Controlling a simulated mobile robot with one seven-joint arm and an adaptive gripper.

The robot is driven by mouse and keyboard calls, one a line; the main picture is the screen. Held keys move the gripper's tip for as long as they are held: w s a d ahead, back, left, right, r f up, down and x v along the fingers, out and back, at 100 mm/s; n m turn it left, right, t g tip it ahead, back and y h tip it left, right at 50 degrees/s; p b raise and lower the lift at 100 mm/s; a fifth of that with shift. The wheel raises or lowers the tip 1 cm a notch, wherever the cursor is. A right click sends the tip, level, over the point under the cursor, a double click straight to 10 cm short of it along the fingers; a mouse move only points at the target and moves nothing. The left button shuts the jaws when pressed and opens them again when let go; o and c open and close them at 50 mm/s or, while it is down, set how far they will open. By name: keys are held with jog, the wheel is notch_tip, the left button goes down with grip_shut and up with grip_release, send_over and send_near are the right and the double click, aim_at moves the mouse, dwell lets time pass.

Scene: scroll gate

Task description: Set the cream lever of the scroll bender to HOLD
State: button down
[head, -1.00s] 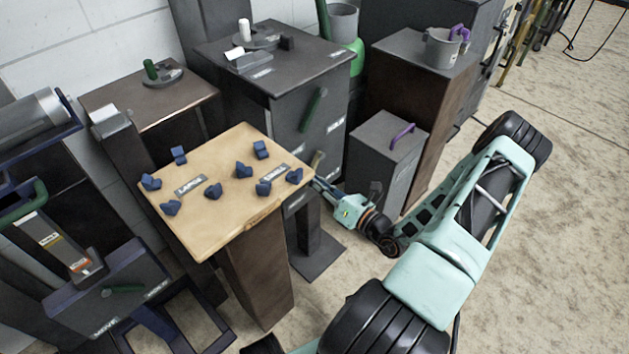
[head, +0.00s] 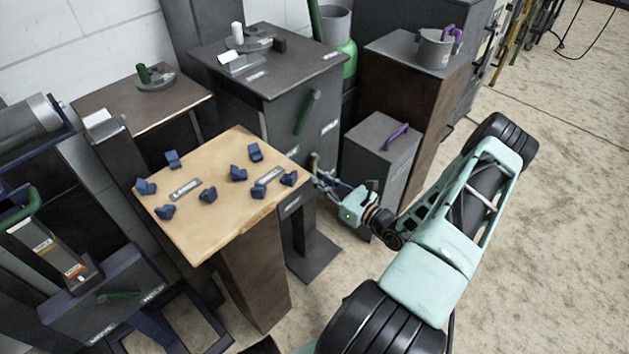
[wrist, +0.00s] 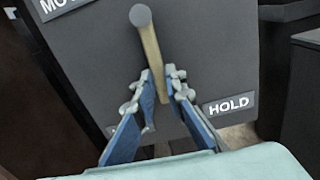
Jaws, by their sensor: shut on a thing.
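In the wrist view the cream lever (wrist: 151,50) hangs from a round grey pivot on a dark panel (wrist: 215,55). It points down, slightly right, between a mostly hidden label at lower left and the HOLD label (wrist: 231,105) at lower right. A cut-off label starting "MO" (wrist: 60,4) is at upper left. My gripper (wrist: 160,90) has a blue-backed finger on each side of the lever and is shut on it below the pivot. In the head view my gripper (head: 328,181) is at the dark stand beside the wooden-topped table; the lever is small there.
The wooden-topped table (head: 225,215) with several blue blocks stands left of my gripper. A dark cabinet with a green lever (head: 307,112) is behind. A grey box with a purple handle (head: 397,136) stands close right of my gripper. Open floor lies at right.

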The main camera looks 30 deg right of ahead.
aim_at(320, 160)
jog(key=shift+w+d+r+n, duration=0.25)
jog(key=shift+d+n, duration=0.45)
jog(key=shift+n, duration=0.55)
jog(key=shift+w+d+r+n, duration=0.2)
jog(key=shift+d+n, duration=0.5)
jog(key=shift+n, duration=0.5)
jog(key=shift+w+d+r+n, duration=0.2)
jog(key=shift+d+n, duration=0.5)
jog(key=shift+n, duration=0.55)
jog(key=c, duration=2)
grip_release()
jog(key=shift+o, duration=0.2)
jog(key=shift+w, duration=0.1)
jog(key=v, duration=1.2)
jog(key=shift+r, duration=0.1)
